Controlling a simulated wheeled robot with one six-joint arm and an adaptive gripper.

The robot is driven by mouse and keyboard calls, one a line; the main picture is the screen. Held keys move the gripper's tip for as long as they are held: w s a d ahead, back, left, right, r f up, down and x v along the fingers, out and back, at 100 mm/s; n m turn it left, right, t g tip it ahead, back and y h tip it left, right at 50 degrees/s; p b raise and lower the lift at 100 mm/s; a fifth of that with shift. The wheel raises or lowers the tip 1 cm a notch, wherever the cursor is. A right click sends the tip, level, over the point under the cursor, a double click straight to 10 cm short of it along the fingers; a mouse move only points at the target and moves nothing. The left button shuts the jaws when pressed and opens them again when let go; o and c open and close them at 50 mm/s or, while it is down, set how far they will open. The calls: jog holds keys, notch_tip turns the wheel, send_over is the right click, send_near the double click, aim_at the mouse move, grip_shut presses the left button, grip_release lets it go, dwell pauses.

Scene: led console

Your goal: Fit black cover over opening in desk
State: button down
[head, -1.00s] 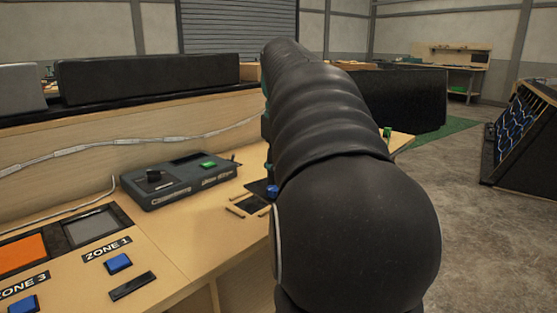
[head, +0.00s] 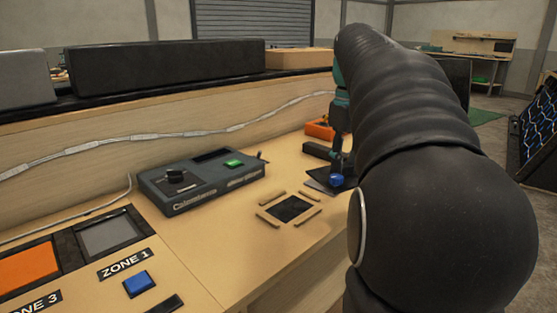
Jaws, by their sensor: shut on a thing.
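The opening (head: 290,208) is a dark square in the light wooden desk (head: 240,235), with short wooden strips around it. The black cover (head: 319,184) is a thin dark plate with a blue knob (head: 337,178), to the right of the opening and apart from it. My gripper (head: 338,168) points down and is shut on the cover by its knob. My black arm hides the right part of the cover and much of the fingers. I cannot tell whether the cover touches the desk.
A grey control box (head: 200,183) stands left of the opening. A dark block (head: 318,151) and an orange tray (head: 320,130) are behind the gripper. A white cable (head: 150,138) runs along the raised back panel. A blue button (head: 139,284) is at the front left.

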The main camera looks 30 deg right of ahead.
jog(key=w+a+f+n, duration=0.2)
jog(key=w+a+n, duration=0.2)
jog(key=w+a, duration=0.45)
jog(key=b, duration=0.3)
send_over(289, 208)
jog(key=shift+f, duration=3.25)
jog(key=shift+f+b, duration=0.4)
jog(key=shift+f, duration=0.75)
jog(key=c, duration=0.7)
grip_release()
notch_tip(289, 208, up, 12)
jog(key=shift+s, duration=0.1)
